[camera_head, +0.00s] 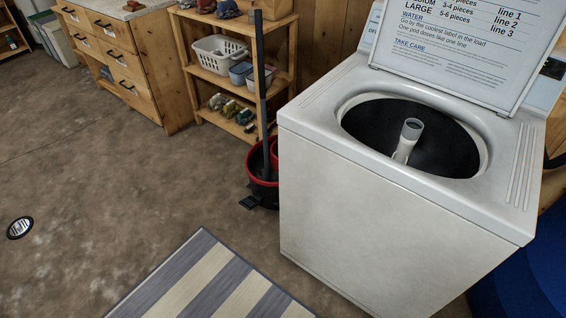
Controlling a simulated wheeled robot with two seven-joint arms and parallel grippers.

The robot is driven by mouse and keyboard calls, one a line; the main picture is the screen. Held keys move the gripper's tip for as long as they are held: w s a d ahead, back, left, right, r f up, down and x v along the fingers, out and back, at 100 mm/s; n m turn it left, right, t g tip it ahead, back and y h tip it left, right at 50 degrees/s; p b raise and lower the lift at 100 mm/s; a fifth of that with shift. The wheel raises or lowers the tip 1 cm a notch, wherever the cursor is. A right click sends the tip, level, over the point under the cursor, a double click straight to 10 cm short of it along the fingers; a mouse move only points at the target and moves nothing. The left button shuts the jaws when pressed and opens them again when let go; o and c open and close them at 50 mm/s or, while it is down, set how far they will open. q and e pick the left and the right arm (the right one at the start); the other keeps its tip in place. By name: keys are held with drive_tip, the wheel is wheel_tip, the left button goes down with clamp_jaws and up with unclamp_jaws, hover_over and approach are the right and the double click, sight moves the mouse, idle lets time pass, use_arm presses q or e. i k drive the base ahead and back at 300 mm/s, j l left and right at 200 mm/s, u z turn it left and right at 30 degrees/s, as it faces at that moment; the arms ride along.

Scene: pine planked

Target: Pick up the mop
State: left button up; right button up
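The mop (261,85) shows as a long dark grey handle standing nearly upright in the head view. Its lower end goes down into a red-rimmed black bucket (255,188), and the mop head is hidden inside. The bucket stands on the floor against the left side of the white washing machine. Neither of my grippers is in view.
The top-loading washer (350,210) with its lid open fills the right side. A wooden shelf (240,90) with baskets and shoes stands behind the mop. A striped rug (205,280) lies in front.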

sight(257, 13)
drive_tip(key=i+j+z, duration=0.35)
drive_tip(key=i+j, duration=0.45)
drive_tip(key=j, duration=0.1)
